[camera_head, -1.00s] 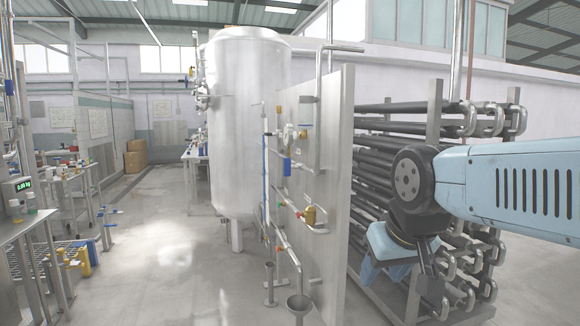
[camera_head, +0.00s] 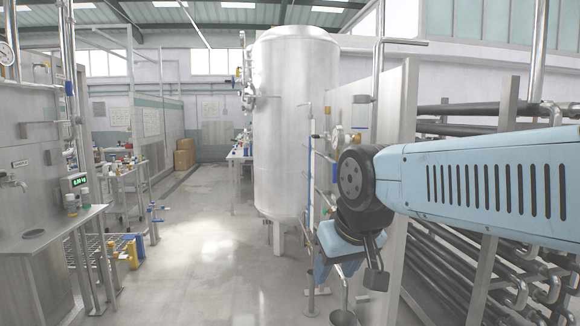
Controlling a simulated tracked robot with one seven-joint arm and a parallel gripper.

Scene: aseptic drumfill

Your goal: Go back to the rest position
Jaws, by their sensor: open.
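My arm, light blue with dark joints, reaches in from the right edge and bends down at its dark wrist joint. My gripper (camera_head: 358,272) hangs below it, pointing down, in front of the pipework panel. It is open; one dark finger shows clearly, and the other is hard to make out. I see nothing held in it. No rest position is marked in the view.
A tall steel tank (camera_head: 296,130) stands in the middle. A steel panel (camera_head: 388,100) with valves and a rack of dark pipes (camera_head: 440,262) are on the right. A steel bench (camera_head: 45,232) with a scale display (camera_head: 79,181) is on the left. The floor (camera_head: 205,255) between is clear.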

